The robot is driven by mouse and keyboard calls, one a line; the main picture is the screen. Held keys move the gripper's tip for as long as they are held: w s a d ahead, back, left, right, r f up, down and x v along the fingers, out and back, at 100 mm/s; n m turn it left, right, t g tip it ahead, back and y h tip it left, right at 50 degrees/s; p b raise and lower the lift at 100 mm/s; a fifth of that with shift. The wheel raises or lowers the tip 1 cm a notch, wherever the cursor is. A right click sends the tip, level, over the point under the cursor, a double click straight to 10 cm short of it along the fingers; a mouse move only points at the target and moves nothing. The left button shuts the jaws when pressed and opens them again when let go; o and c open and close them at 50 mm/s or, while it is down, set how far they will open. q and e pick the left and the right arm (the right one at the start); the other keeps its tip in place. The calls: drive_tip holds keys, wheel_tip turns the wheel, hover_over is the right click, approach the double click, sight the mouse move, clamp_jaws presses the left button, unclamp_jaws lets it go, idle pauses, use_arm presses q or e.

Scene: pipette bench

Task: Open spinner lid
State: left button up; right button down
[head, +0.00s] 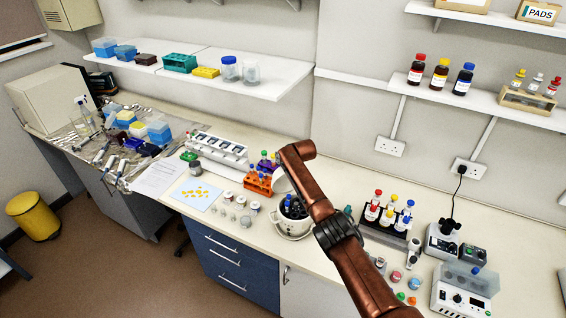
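The spinner (290,228) is a small round white pot-like unit near the front edge of the bench. Its top shows a dark interior with small bluish bits. A pale rounded piece at its back (281,184) looks like the lid standing raised, partly covered by my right arm. My copper-coloured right arm comes in from the lower right and passes over the spinner's right side. I cannot make out that arm's gripper fingers; they do not show apart from the arm. My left gripper is not in view.
An orange tube rack (257,184) stands behind left of the spinner, with small jars (227,195) to its left. Right of my arm are a black bottle rack (386,218), a white device (441,242) and another device (463,291). Loose coloured caps lie near the front.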

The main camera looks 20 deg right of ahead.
drive_tip(key=shift+r, duration=0.1)
idle(0.4)
drive_tip(key=c, duration=1.9)
unclamp_jaws()
drive_tip(key=r+p, duration=0.6)
drive_tip(key=s+r+p, duration=0.1)
drive_tip(key=r+p, duration=0.2)
drive_tip(key=p, duration=0.1)
drive_tip(key=shift+d, duration=0.2)
drive_tip(key=shift+w, duration=0.1)
drive_tip(key=shift+v, duration=5.95)
drive_tip(key=shift+f, duration=0.15)
